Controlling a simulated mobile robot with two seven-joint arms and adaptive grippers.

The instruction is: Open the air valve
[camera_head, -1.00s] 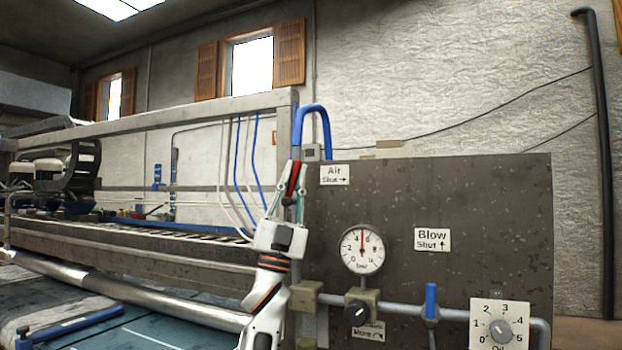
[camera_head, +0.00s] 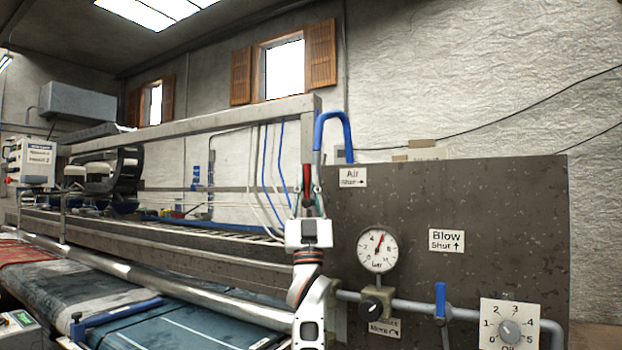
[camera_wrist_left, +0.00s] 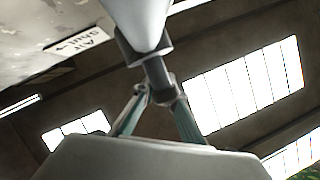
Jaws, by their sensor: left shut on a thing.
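The Air label (camera_head: 352,177), marked Shut with an arrow to the right, is at the panel's upper left corner. Left of it a narrow red lever (camera_head: 307,178) stands nearly upright under the blue hose (camera_head: 333,125). My left gripper (camera_head: 307,203) points up, with its fingers on either side of the red lever's lower part, and is shut on it. In the left wrist view the fingers (camera_wrist_left: 160,97) close around a dark grey cylindrical piece below a pale rounded part. The valve body behind is mostly hidden. My right gripper is not in view.
The dark panel (camera_head: 490,215) carries a pressure gauge (camera_head: 377,249), a black knob (camera_head: 371,304), a blue Blow lever (camera_head: 440,300) and a dial plate (camera_head: 509,325) along a grey pipe. The long machine frame (camera_head: 200,124) with rugs (camera_head: 190,325) extends to the left.

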